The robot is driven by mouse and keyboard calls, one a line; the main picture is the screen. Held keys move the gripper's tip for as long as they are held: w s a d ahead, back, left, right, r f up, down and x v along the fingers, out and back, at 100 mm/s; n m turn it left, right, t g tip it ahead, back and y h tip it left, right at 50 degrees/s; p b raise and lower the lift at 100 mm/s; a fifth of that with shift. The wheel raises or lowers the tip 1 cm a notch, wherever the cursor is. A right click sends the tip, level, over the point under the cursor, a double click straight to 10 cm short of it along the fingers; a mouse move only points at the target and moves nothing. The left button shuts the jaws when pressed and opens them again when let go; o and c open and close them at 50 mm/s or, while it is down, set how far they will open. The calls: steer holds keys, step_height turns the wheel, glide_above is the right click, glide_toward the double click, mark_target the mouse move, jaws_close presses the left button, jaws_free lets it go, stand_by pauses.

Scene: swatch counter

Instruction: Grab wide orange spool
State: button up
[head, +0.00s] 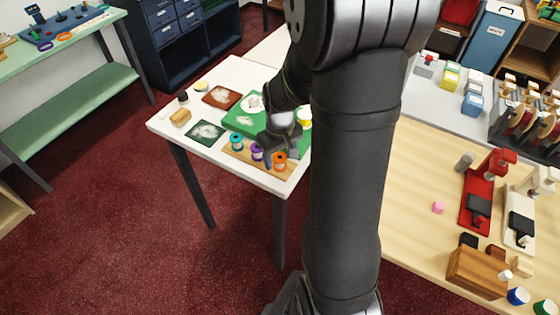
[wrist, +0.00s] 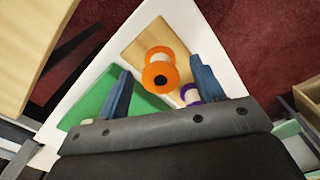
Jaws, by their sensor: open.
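The orange spool (head: 279,161) stands upright on a wooden board (head: 238,149) near the front edge of the white table. In the wrist view the orange spool (wrist: 160,72) shows its orange rim, dark centre hole and pale body, in the space between the two blue fingers. My gripper (wrist: 160,85) is open around or just above it; the exact height is hard to tell. In the head view my gripper (head: 273,150) hangs over the board beside the spools. A purple spool (head: 257,152) stands just left of the orange one, and it also shows near the right finger (wrist: 190,94).
A teal spool (head: 236,141) stands further left on the board. A green mat (head: 243,122) lies behind, a dark green patterned card (head: 205,132) at left. The white table (head: 160,121) ends close to the orange spool. A wooden counter (head: 420,200) is at right.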

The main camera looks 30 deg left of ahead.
steer(key=shift+f, duration=0.6)
steer(key=c, duration=1)
steer(key=shift+c, duration=0.2)
